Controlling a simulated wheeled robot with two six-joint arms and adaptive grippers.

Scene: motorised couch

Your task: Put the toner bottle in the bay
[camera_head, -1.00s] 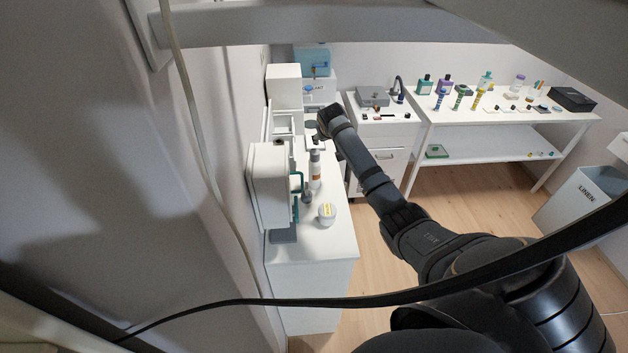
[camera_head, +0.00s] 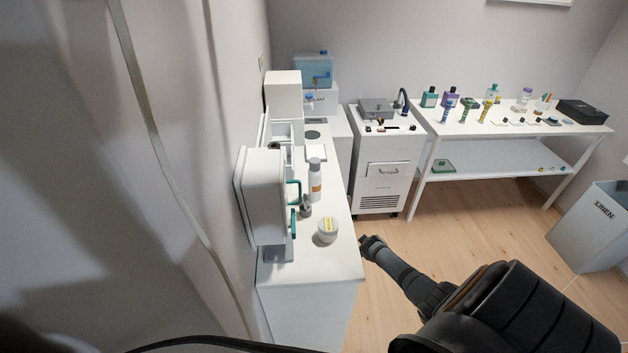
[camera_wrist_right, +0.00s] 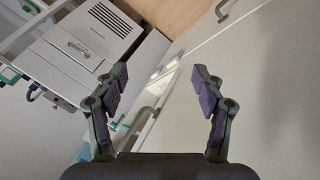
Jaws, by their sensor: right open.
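A white bottle with an orange label (camera_head: 315,182), which looks like the toner bottle, stands upright on the white counter (camera_head: 300,280). It is beside the white wall-side machine (camera_head: 264,195) with green handles (camera_head: 293,193). I cannot make out the inside of the bay from this angle. My right gripper (camera_head: 371,247) is low, right of the counter's front edge and apart from the bottle. In the right wrist view its purple-padded fingers (camera_wrist_right: 160,96) are spread, with nothing between them. My left gripper is not in view.
A white tub with a yellow label (camera_head: 327,230) and a small grey object (camera_head: 305,206) stand near the bottle. A white cabinet (camera_head: 384,170), a table of bottles (camera_head: 480,130) and a linen bin (camera_head: 597,225) stand further off. The wooden floor between is clear.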

